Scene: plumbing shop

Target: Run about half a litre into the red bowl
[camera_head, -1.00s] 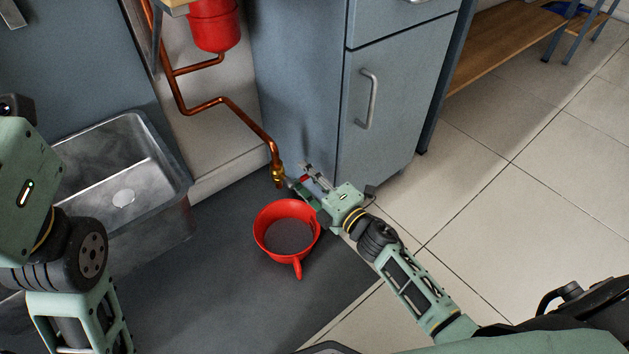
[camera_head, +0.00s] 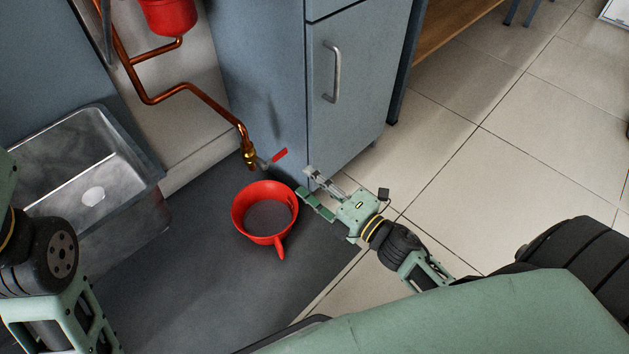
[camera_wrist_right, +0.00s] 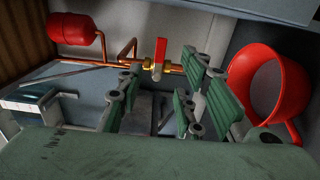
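The red bowl (camera_head: 238,224), with a handle towards me, stands on the dark grey mat; its inside looks grey and I cannot tell whether it holds water. It also shows at the right in the right wrist view (camera_wrist_right: 238,75). Above and behind it, a copper pipe ends in a brass valve (camera_head: 249,154) with a red lever (camera_head: 280,155); the lever shows in the wrist view (camera_wrist_right: 160,52) beyond my fingers. No stream is visible. My right gripper (camera_head: 307,183) is open and empty, right of the bowl and apart from the lever. My left gripper is out of view.
A metal sink (camera_head: 150,165) stands at the left, near my left arm. A blue-grey cabinet (camera_head: 350,100) rises behind my right gripper. A red tank (camera_head: 168,14) hangs at the top. Tiled floor (camera_head: 520,165) at the right is clear.

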